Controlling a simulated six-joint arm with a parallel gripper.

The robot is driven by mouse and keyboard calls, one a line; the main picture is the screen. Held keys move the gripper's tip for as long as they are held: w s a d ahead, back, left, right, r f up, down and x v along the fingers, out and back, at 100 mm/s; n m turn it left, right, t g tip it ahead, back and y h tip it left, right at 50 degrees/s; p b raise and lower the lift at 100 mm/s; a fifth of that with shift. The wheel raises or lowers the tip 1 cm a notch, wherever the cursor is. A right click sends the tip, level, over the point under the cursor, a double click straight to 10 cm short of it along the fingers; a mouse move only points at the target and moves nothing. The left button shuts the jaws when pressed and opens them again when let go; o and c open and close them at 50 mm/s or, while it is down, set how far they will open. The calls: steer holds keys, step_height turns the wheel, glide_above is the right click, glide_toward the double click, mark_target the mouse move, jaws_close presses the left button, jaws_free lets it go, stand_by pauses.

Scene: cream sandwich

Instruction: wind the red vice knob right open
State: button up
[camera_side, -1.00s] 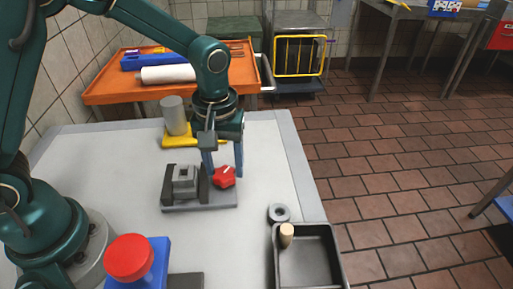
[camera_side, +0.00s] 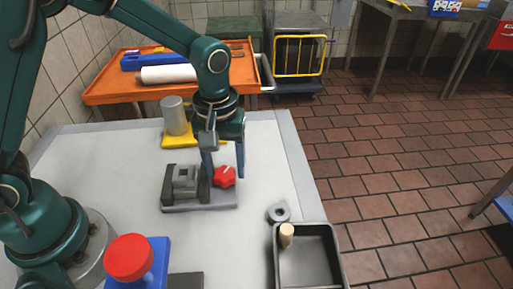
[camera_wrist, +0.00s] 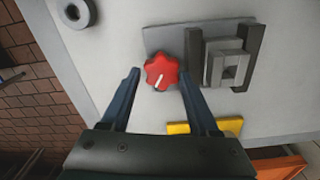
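The red vice knob (camera_side: 224,177) is a lobed knob with a white mark, on the right side of the small grey vice (camera_side: 186,181). It also shows in the wrist view (camera_wrist: 160,72), near the fingertips. The vice (camera_wrist: 224,64) has dark jaws with a lighter grey block between them. My gripper (camera_side: 224,173) points down at the knob. In the wrist view its two blue fingers (camera_wrist: 160,72) stand apart on either side of the knob, with a gap visible at each side. Whether the fingertips reach down to knob height is unclear.
A grey cylinder (camera_side: 175,115) stands on a yellow base (camera_side: 183,142) behind the vice. A grey ring (camera_side: 278,213) lies beside a dark tray (camera_side: 342,270) holding a wooden peg (camera_side: 287,235). A red button on a blue box (camera_side: 158,262) stands in front. The white tabletop around the vice is mostly clear.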

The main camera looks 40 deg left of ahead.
mark_target(226, 171)
steer(key=shift+s+d, duration=0.15)
steer(key=shift+w+r, duration=0.25)
steer(key=shift+r, duration=2.75)
step_height(226, 171, up, 5)
steer(key=shift+s+r, duration=0.1)
